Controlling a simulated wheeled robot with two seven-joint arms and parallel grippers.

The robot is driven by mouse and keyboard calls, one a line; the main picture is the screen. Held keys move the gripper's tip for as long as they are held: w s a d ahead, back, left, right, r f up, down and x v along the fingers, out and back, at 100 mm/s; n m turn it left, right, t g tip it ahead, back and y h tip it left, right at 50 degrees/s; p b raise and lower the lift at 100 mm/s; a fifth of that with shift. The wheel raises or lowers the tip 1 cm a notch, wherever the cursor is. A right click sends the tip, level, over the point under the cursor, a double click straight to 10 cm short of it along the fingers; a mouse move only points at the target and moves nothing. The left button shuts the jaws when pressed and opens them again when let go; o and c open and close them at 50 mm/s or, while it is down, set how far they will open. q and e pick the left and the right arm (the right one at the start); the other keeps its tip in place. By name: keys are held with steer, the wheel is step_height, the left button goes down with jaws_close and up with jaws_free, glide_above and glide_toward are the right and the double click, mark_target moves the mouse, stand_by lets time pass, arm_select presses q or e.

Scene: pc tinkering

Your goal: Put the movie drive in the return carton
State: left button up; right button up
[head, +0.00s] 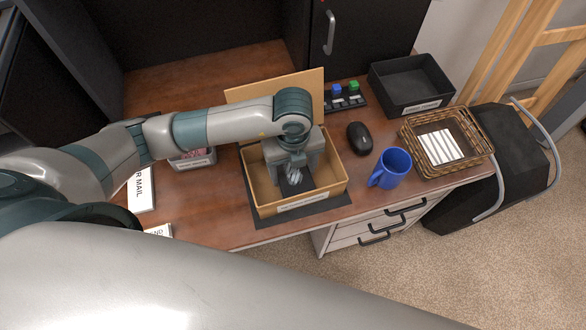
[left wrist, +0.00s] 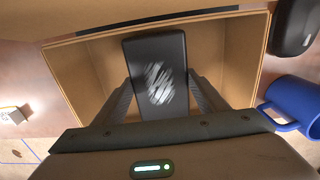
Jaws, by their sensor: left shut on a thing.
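The movie drive (left wrist: 158,72) is a flat black block with a white scribbled patch on its face, seen in the left wrist view. In the head view it shows as a dark shape (head: 291,186) partly hidden by my gripper. The return carton (head: 262,192) is an open tan box with its lid raised at the back; its inside wall (left wrist: 83,80) shows in the left wrist view. My left gripper (head: 296,174) points down inside the carton's opening, shut on the drive. I cannot tell whether the drive touches the carton floor. My right gripper is out of view.
A blue mug (head: 393,168), black mouse (head: 359,138) and wicker basket (head: 482,160) stand right of the carton. A black bin (head: 407,92) and a small rack with coloured blocks (head: 346,97) are behind. A mail label (head: 141,189) lies left.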

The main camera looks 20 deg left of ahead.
mark_target(293, 172)
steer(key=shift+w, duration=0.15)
arm_select(q)
steer(key=o, duration=1.8)
steer(key=shift+r, duration=0.2)
step_height(293, 172, up, 8)
steer(key=shift+w+r+b, duration=0.1)
steer(key=shift+b, duration=0.4)
steer(key=shift+r, duration=1.8)
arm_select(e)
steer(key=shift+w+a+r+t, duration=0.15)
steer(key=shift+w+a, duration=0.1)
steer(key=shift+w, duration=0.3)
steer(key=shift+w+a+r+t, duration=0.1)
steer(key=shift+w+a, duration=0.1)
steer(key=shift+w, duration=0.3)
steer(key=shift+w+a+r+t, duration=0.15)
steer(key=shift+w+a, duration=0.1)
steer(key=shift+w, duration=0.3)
